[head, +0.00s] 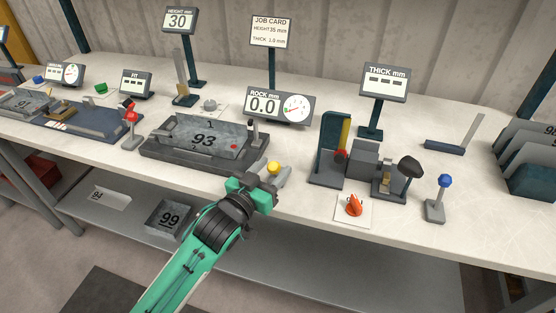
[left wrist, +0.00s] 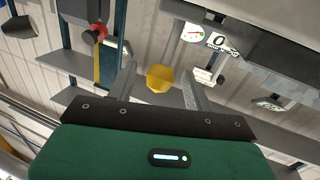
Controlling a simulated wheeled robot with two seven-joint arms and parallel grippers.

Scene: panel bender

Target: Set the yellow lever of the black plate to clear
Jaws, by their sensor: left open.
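The yellow lever shows as a yellow knob (head: 273,168) at the front of the bench, right of the dark plate (head: 165,158) that bears a grey sheet marked 93. The knob also shows in the left wrist view (left wrist: 160,78). My left gripper (head: 275,174) is open at the knob, with one finger to each side of it in the left wrist view. I cannot tell whether a finger touches it. The lever's stem and base are hidden behind the gripper, and I cannot read a clear mark. My right gripper is not in view.
A red-knobbed lever (head: 131,118) stands left of the dark plate, and a blue-knobbed lever (head: 445,182) far right. The ROCK gauge (head: 278,105) stands behind the knob. A fixture (head: 328,150) and an orange piece (head: 354,206) stand to the right.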

